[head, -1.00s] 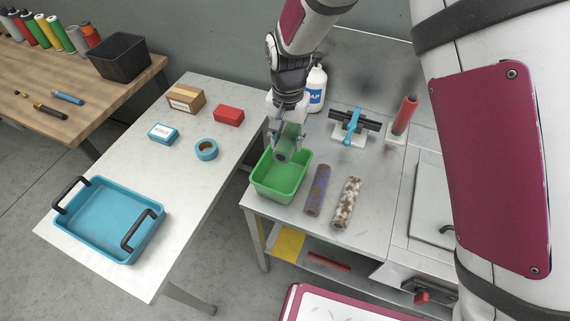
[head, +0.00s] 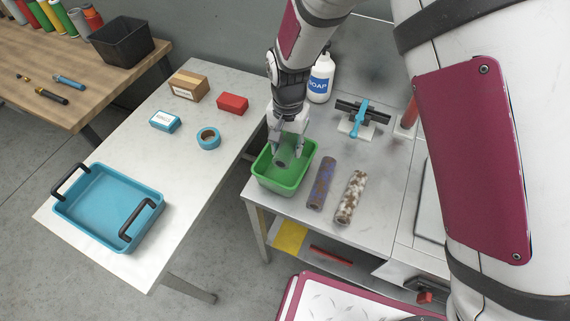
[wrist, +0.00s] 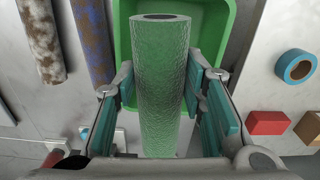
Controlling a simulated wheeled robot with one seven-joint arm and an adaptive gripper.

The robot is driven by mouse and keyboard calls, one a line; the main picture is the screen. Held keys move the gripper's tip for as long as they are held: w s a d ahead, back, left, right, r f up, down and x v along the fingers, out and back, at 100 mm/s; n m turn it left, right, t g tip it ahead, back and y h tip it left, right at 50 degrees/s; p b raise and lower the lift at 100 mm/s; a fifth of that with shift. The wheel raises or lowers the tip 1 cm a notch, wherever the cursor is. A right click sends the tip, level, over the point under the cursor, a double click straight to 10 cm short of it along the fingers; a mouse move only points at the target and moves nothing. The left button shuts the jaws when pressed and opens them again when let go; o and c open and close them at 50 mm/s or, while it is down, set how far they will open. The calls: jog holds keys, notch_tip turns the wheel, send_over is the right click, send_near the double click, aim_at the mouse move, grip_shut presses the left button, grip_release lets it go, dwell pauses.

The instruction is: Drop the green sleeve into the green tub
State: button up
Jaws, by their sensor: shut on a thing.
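The green sleeve (wrist: 162,85) is a textured green tube with a dark hole in its end. My gripper (head: 288,148) is shut on it; in the wrist view the pads press on both its sides. The green tub (head: 279,180) stands at the left end of the grey bench. The sleeve's lower end is over or within the tub's opening in the head view; its exact height above the floor of the tub is hard to tell. The tub's rim also shows behind the sleeve in the wrist view (wrist: 226,20).
A blue-purple mottled sleeve (head: 321,183) and a brown-white mottled sleeve (head: 351,197) lie right of the tub. A soap bottle (head: 320,78) and a blue-handled clamp (head: 359,119) stand behind. A blue tray (head: 90,212) sits on the left table.

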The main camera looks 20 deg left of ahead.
jog(key=o, duration=1.2)
jog(key=shift+o, duration=0.2)
notch_tip(320, 180, up, 12)
jog(key=shift+d, duration=0.1)
jog(key=d+r+t+y+b, duration=0.1)
jog(key=d+r+t, duration=0.1)
jog(key=d+r, duration=1.4)
jog(key=s+d+t+b, duration=0.1)
jog(key=s+d, duration=0.5)
jog(key=d, duration=0.3)
jog(key=s+d+r+t+h, duration=0.1)
jog(key=s+d+t, duration=0.1)
jog(key=s+d, duration=0.4)
jog(key=d, duration=0.3)
jog(key=shift+s+r+t+b, duration=0.2)
jog(key=shift+s+t+b, duration=0.1)
jog(key=shift+b, duration=0.1)
